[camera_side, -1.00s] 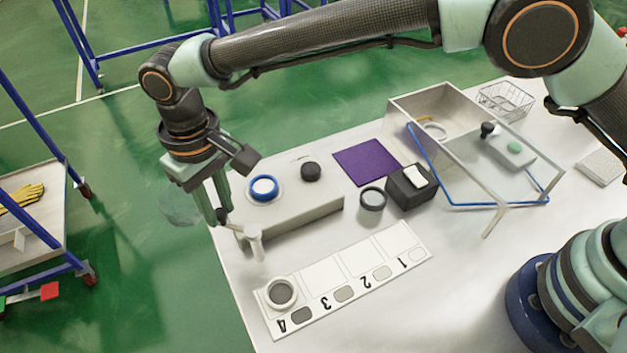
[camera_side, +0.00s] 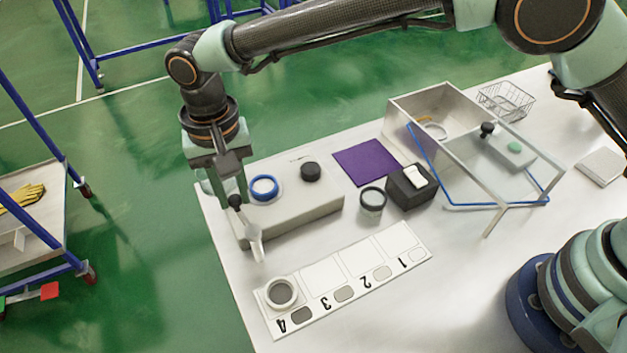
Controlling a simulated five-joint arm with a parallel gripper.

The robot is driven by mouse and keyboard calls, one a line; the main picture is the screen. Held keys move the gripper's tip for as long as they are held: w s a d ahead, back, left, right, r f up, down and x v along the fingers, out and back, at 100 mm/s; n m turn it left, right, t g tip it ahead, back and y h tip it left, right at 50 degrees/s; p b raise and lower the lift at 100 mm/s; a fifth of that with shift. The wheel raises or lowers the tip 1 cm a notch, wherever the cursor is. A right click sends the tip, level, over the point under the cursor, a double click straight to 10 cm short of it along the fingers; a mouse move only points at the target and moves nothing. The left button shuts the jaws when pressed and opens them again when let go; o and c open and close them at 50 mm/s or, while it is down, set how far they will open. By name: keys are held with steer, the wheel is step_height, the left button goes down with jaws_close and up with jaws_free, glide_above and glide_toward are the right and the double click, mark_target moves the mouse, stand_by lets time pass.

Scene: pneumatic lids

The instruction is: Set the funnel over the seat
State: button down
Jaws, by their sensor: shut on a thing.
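My gripper (camera_side: 236,197) points down at the left end of the pale grey box, just left of the blue ring (camera_side: 264,187). It is shut on a clear, see-through piece (camera_side: 206,183), which looks like the funnel and shows only faintly left of the fingers. The fingers hide part of it, and its exact outline is unclear. The blue ring lies around a pale round opening on top of the box (camera_side: 300,206); it looks like the seat. The funnel is beside the ring, not over it. I cannot tell its height above the box.
A black knob (camera_side: 311,171) stands on the box, and a white spout-like part (camera_side: 254,241) at its front left. A numbered strip (camera_side: 322,275) holds a round cup (camera_side: 281,292). A dark-rimmed jar (camera_side: 372,201), black block (camera_side: 411,187), purple mat (camera_side: 366,162) and clear-walled case (camera_side: 437,105) stand right.

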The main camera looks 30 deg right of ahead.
steer(key=m, duration=0.1)
steer(key=d+m, duration=0.1)
steer(key=m, duration=0.1)
steer(key=shift+d+r+m, duration=0.15)
steer(key=shift+d+m, duration=0.15)
steer(key=shift+s+d+m, duration=0.1)
steer(key=shift+d+m, duration=0.25)
steer(key=shift+m, duration=0.55)
steer(key=shift+s+d+m, duration=0.1)
steer(key=shift+d+m, duration=0.25)
steer(key=shift+m, duration=0.55)
steer(key=shift+d, duration=0.1)
steer(key=c, duration=0.7)
jaws_free()
step_height(320, 180, up, 12)
